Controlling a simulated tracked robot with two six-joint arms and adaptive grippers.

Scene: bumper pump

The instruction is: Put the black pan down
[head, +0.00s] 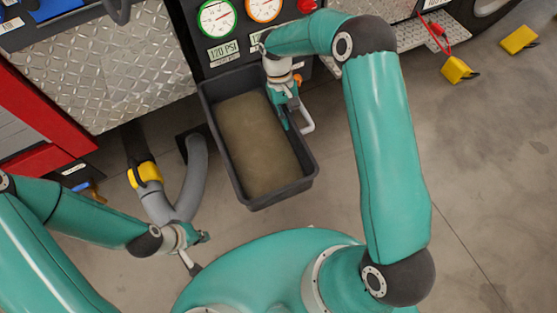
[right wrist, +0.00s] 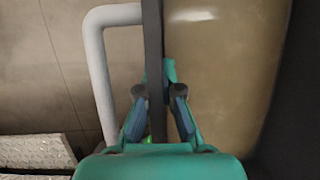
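The black pan (head: 310,181) is a deep rectangular tub with a brownish inside and a white handle on its right side. It sits below the gauge panel; whether it touches the floor is unclear. My right gripper (head: 287,108) is at the pan's right rim, beside the handle. In the right wrist view, the fingers of the right gripper (right wrist: 158,105) are close together on either side of the pan's rim (right wrist: 154,45), gripping it. The handle (right wrist: 92,55) is left of them. My left gripper (head: 202,238) is away from the pan, at lower left; its finger opening is too small to judge.
Grey hoses (head: 192,178) with a yellow collar (head: 147,174) lie left of the pan. The panel with gauges (head: 216,17) is behind it. Yellow chocks (head: 458,70) lie at upper right. The concrete floor (head: 490,170) on the right is clear.

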